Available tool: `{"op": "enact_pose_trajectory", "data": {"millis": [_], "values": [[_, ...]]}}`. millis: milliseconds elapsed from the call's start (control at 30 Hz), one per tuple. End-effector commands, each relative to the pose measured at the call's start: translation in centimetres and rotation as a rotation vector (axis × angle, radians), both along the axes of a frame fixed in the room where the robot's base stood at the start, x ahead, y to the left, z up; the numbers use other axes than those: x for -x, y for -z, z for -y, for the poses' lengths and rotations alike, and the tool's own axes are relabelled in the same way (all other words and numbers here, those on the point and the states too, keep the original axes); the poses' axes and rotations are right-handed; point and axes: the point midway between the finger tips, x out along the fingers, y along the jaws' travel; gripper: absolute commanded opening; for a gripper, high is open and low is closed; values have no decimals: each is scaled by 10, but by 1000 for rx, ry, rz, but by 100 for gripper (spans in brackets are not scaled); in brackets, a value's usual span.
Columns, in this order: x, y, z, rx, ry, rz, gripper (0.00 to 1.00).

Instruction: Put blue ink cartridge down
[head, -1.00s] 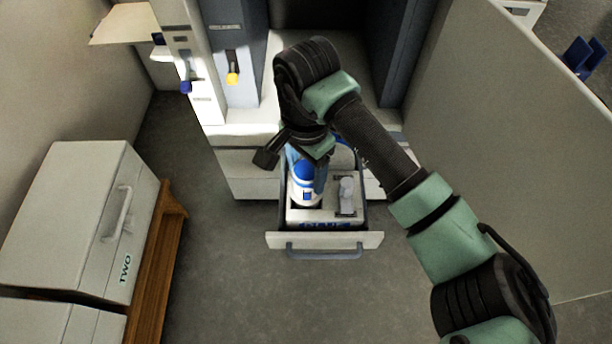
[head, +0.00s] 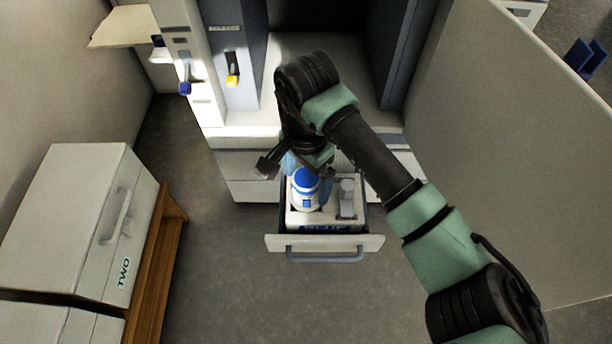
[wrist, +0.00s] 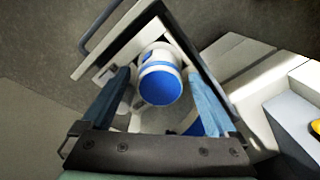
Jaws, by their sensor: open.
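The blue ink cartridge (head: 305,190) is a white cylinder with a blue cap and a blue band. It stands in the open drawer (head: 270,241), on the left side of the pale insert labelled "BLUE". In the wrist view the cartridge (wrist: 160,82) shows between and ahead of the two blue fingers, with gaps on both sides. My gripper (head: 307,178) is open over the drawer, its fingers either side of the cartridge's top. It also shows in the wrist view (wrist: 162,88). The cartridge's base is hidden in the insert.
A grey knob-like piece (head: 347,197) stands right of the cartridge in the drawer. The machine (head: 290,110) rises behind, with a yellow-tipped lever (head: 232,78). A white case marked "TWO" (head: 75,215) is at left, and a panel (head: 510,150) at right. The floor in front is clear.

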Motion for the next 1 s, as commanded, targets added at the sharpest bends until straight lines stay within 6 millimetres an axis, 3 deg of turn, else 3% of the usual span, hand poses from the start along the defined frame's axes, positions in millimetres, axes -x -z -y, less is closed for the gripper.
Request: {"op": "enact_pose_trajectory", "data": {"millis": [600, 1000], "values": [[-1, -111, 0, 3, 0, 1, 94], [0, -122, 0, -1, 0, 0, 94]]}}
